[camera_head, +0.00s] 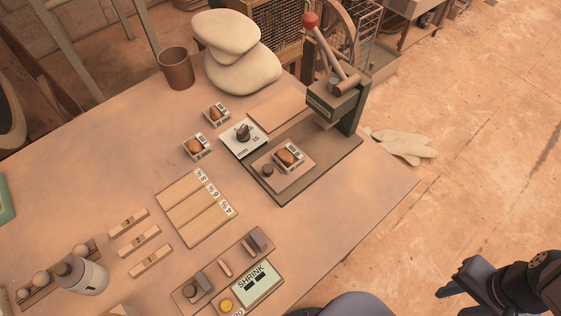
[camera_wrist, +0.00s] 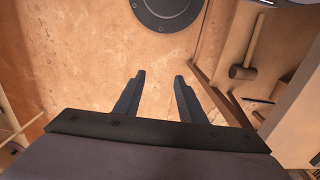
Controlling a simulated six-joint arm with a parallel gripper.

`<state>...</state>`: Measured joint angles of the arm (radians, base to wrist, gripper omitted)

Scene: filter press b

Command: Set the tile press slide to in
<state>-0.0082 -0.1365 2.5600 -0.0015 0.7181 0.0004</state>
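The tile press (camera_head: 345,103) stands on the table's far right side, a dark green frame with a red-balled lever (camera_head: 311,22) tilted up and back. Its slide (camera_head: 300,179) is a tan plate on the dark green base (camera_head: 330,158), with a dark round knob (camera_head: 268,170) near its front left. A small labelled holder with a brown lump (camera_head: 288,157) sits on the slide. The slide lies in front of the press head, not visibly under it. My gripper (camera_head: 468,278) is off the table at lower right, away from the press. In the wrist view its fingers (camera_wrist: 159,80) are apart and empty.
A dial plate (camera_head: 243,138) sits left of the press base. Two more labelled holders (camera_head: 198,147) (camera_head: 217,114) stand farther left. A SHRINK gauge (camera_head: 252,283) is at the near edge. The table's right front corner is clear.

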